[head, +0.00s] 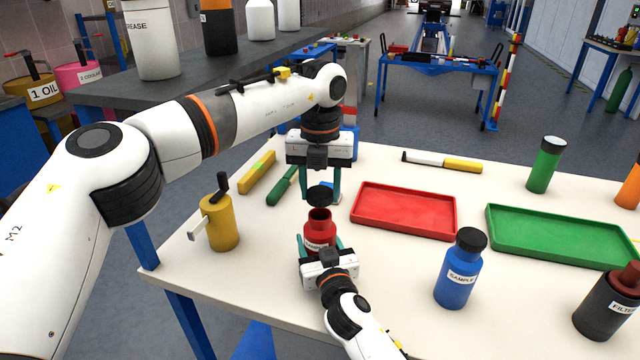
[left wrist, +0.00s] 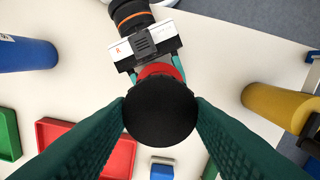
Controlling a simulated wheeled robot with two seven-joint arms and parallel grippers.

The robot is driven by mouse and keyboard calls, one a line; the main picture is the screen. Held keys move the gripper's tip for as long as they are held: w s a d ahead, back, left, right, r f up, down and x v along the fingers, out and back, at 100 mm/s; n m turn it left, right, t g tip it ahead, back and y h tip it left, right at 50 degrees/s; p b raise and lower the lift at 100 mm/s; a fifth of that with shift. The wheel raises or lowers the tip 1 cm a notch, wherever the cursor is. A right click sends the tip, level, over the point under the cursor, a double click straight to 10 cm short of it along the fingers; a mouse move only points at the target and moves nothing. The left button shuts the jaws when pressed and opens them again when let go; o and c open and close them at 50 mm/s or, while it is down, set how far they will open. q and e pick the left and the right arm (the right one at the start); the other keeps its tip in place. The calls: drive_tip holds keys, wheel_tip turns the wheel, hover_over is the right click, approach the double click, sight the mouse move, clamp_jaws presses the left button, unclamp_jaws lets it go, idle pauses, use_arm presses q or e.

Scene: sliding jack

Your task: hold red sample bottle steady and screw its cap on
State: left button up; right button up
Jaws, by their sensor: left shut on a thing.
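The red sample bottle (head: 319,228) stands upright and uncapped near the front left of the white table, its open mouth facing up. My right gripper (head: 321,245) has a finger on each side of the bottle's body and is shut on it; its label is partly hidden. My left gripper (head: 320,186) points down, shut on the black cap (head: 320,196), holding it just above the bottle mouth with a small gap. In the left wrist view the round cap (left wrist: 160,112) sits between the two green fingers and hides most of the bottle; a red part (left wrist: 160,70) shows behind it.
A yellow pump can (head: 221,225) stands left of the bottle. A red tray (head: 404,210) lies to the right, then a green tray (head: 560,240). A blue sample bottle (head: 458,275) and a dark filter bottle (head: 605,305) stand at front right.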

use_arm(q)
drive_tip(key=shift+f, duration=0.9)
drive_tip(key=shift+f, duration=0.5)
